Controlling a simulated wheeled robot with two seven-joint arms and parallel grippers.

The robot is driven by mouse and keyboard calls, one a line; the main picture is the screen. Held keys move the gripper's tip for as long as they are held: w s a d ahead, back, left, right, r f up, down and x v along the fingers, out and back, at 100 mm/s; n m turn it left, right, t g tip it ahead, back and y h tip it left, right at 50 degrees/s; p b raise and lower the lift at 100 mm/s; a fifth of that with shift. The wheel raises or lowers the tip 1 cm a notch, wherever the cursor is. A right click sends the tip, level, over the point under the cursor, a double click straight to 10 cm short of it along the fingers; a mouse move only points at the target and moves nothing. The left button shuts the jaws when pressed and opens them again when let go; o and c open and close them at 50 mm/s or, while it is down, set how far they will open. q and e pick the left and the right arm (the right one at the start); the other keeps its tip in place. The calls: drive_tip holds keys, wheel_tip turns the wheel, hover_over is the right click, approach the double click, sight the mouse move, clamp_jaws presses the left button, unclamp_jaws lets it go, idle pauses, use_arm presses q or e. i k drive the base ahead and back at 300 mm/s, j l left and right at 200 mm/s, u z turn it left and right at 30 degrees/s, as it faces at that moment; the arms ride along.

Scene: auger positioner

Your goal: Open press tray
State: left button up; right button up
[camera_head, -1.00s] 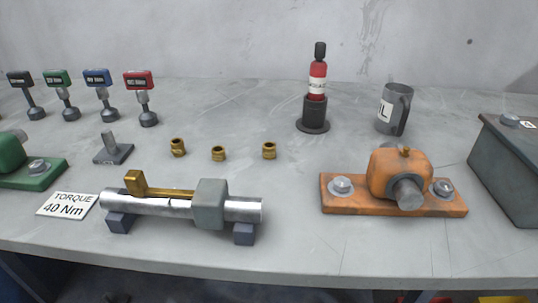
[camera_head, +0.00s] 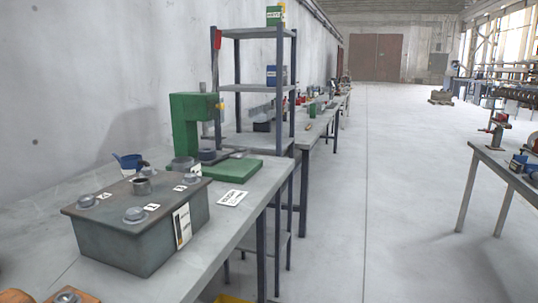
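A green press (camera_head: 188,127) with a C-shaped frame stands on the workbench, left of the middle of the head view. A red-handled lever (camera_head: 217,45) rises at its top. Its flat green base (camera_head: 231,168) lies on the bench, with dark round parts (camera_head: 207,154) near its frame. I cannot tell which part is the tray. Neither of my grippers shows in the view.
A grey-green box (camera_head: 140,232) with several bolts on its lid stands nearer on the bench. A white card (camera_head: 233,198) lies at the bench's right edge. A metal shelf (camera_head: 258,87) stands behind the press. Open floor (camera_head: 390,220) lies to the right; another table (camera_head: 520,180) stands beyond.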

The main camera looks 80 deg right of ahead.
sight(207, 156)
drive_tip(key=z, duration=2.45)
